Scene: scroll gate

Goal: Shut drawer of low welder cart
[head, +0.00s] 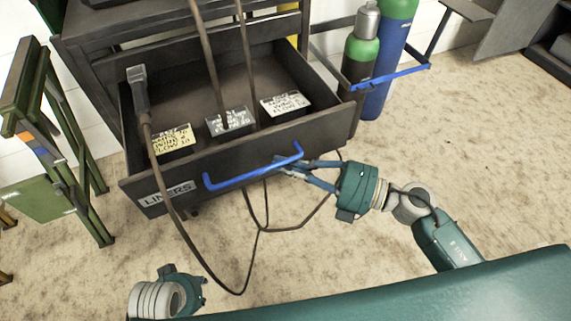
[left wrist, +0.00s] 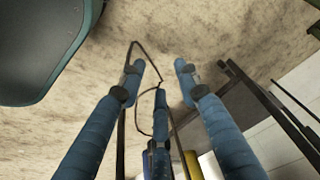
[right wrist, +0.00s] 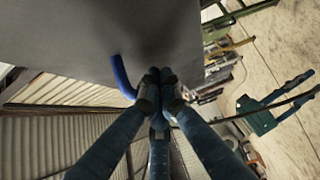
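The dark drawer (head: 250,152) of the welder cart (head: 88,45) stands pulled out, with a "LINERS" label on its front. Several labelled boxes, one of them yellowish (head: 171,141), lie inside. Its blue handle (head: 240,175) runs along the front; part of it also shows in the right wrist view (right wrist: 121,75). My right gripper (head: 283,166) is at the handle's right end. Its fingertips (right wrist: 160,88) are together, close beside the handle; I cannot tell whether they touch it. My left gripper (head: 203,290) is low at the bottom left, away from the drawer, its fingers (left wrist: 158,68) apart and empty.
A dark cable (head: 180,205) hangs over the drawer front and loops near the floor. Gas cylinders (head: 375,75) stand behind a blue-barred rack at right. A green stand (head: 33,130) is close at left. Open floor (head: 470,150) lies at right.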

